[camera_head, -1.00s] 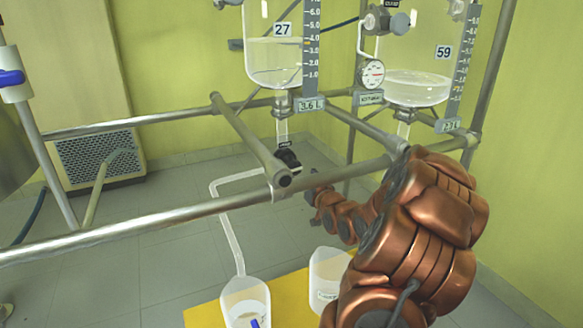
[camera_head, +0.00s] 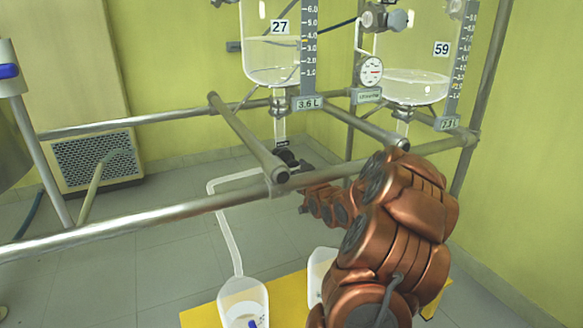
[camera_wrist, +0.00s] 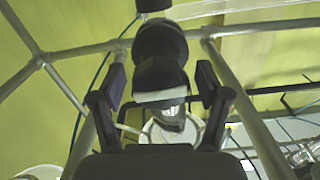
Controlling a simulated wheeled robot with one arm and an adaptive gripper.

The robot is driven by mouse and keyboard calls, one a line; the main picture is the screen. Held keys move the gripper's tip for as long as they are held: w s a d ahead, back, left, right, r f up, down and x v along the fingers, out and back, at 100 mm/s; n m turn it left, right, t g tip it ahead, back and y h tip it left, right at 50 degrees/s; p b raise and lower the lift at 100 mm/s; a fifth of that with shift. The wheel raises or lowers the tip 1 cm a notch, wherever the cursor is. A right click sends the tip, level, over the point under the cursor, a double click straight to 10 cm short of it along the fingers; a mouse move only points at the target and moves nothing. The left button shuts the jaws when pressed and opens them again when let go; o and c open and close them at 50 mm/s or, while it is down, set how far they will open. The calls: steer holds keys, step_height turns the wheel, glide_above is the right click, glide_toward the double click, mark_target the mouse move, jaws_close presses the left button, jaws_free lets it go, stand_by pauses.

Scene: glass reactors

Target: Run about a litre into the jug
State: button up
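Glass vessel 27 (camera_head: 268,62) holds clear liquid, and its tag (camera_head: 308,104) reads 3.6 L. A dark valve (camera_head: 287,159) sits under it, and a clear tube (camera_head: 228,235) runs from there down to a jug (camera_head: 243,292) on the floor mat. How much liquid the jug holds is unclear. In the wrist view my gripper (camera_wrist: 161,88) is open, its fingers on either side of a dark knob (camera_wrist: 160,50) with gaps on both sides. In the head view my gripper is small and partly hidden by the frame near the valve.
Vessel 59 (camera_head: 415,83) hangs to the right with liquid in it. A second jug (camera_head: 318,272) stands on the yellow mat (camera_head: 289,297), partly behind my arm. Metal rails (camera_head: 150,218) cross in front of the valve. A pressure gauge (camera_head: 370,70) sits between the vessels.

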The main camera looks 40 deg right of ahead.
steer(key=c, duration=1.1)
steer(key=shift+n, duration=0.3)
steer(key=shift+n+b, duration=0.7)
steer(key=shift+n, duration=1.9)
steer(key=o, duration=1.2)
